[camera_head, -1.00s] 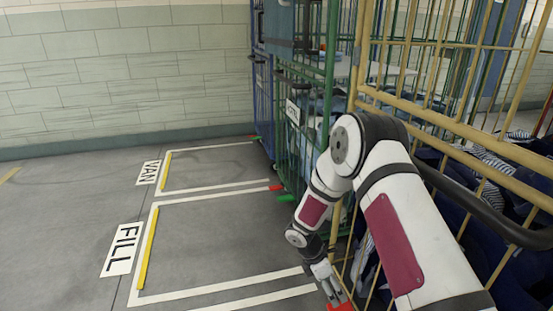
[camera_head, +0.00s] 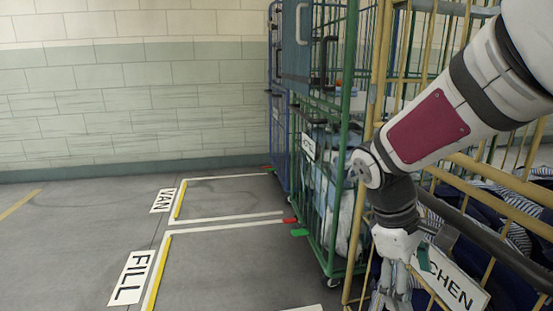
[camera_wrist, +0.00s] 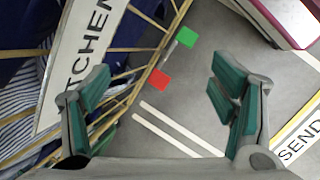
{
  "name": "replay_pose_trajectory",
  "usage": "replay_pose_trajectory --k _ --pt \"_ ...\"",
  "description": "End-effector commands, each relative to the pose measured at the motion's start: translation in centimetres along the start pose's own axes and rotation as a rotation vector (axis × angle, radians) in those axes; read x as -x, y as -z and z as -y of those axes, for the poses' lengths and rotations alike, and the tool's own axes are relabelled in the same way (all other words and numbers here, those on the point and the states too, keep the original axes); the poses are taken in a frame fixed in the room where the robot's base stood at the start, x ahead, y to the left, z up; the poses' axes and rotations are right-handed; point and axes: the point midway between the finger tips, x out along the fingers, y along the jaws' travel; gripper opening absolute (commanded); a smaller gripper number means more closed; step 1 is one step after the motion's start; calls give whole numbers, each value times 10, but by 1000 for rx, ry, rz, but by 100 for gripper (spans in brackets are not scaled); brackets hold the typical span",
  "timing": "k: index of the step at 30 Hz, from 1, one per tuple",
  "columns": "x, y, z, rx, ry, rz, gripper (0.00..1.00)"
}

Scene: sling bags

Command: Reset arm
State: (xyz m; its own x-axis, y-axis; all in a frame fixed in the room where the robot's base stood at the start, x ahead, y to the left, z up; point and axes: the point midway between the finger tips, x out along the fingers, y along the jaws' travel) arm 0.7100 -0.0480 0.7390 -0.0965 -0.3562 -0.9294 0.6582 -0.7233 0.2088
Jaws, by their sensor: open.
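My gripper (camera_head: 393,282) hangs from my bent arm at the lower right of the head view, in front of the yellow cage trolley (camera_head: 502,262). In the wrist view its two green-padded fingers (camera_wrist: 163,100) are wide apart with nothing between them. Below and beyond the fingers, the trolley's red pedal (camera_wrist: 158,78) and green pedal (camera_wrist: 188,36) show near the floor. The white sign ending in "CHEN" (camera_head: 455,285) on the yellow trolley is beside my gripper and partly hidden by it.
A green cage trolley (camera_head: 334,228) and a blue one (camera_head: 281,150) stand behind. Dark and striped bags (camera_wrist: 28,95) fill the yellow trolley. Floor bays marked VAN (camera_head: 163,200) and FILL (camera_head: 131,278) are empty at the left.

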Motion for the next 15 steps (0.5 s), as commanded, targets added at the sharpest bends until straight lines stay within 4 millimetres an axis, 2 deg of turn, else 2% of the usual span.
replay_pose_trajectory --k 1,6,15 --pt "10 -15 7 -52 6 -15 78" --pt "32 -58 38 -220 49 -54 78" --pt "50 -121 102 -491 155 -134 78"
